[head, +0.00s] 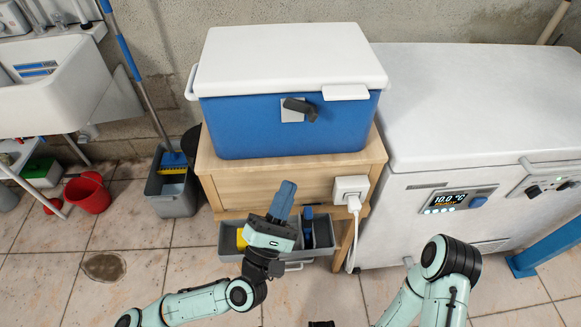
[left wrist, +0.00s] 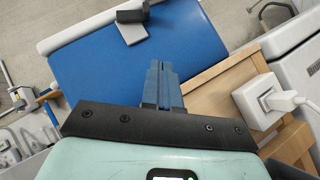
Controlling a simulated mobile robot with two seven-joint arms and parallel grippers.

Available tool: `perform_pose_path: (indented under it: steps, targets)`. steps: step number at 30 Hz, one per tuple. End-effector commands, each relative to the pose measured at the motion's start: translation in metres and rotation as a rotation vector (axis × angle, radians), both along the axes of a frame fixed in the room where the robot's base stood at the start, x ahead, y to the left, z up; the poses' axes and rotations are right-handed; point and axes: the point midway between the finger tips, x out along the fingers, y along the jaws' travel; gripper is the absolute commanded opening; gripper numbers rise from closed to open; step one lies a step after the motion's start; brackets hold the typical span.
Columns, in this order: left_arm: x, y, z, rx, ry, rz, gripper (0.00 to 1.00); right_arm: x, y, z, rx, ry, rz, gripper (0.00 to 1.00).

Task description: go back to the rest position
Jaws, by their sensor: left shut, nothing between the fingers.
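My left gripper (head: 285,188) is shut and empty. It points up and away in front of the wooden stand, above the open grey drawer. In the left wrist view its closed blue-grey fingers (left wrist: 160,72) stand before the blue side of the cooler, with nothing between them. Whether they touch anything is not clear, but no contact shows. My right arm comes in at the bottom right with its bent joint showing. My right gripper is not seen.
A blue cooler (head: 290,125) with a white lid stands on the wooden stand (head: 285,185). The grey drawer (head: 229,236) is pulled out below. A white chest freezer (head: 450,130) stands right, a sink (head: 60,85), red bucket (head: 87,195) and mop bucket (head: 172,198) left.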

Motion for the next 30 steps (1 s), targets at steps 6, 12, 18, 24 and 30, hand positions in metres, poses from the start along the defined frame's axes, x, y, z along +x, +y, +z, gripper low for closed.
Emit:
perform_pose_path:
  steps: [6, 12, 18, 24, 30]
  targets:
    - [-0.011, 0.005, -0.01, -0.001, 0.0, 0.001, 0.0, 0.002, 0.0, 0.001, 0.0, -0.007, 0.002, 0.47]
    - [-0.012, 0.005, -0.011, -0.001, 0.0, 0.001, 0.0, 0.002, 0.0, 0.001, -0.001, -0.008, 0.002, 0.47]
    - [-0.011, 0.005, -0.011, 0.0, 0.0, 0.0, 0.0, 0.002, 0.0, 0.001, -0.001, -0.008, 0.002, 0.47]
    - [-0.013, 0.001, -0.012, 0.009, 0.004, -0.007, 0.0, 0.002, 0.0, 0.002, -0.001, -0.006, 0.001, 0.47]
    - [-0.047, -0.065, -0.036, 0.195, 0.092, -0.184, 0.0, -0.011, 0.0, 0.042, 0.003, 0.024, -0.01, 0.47]
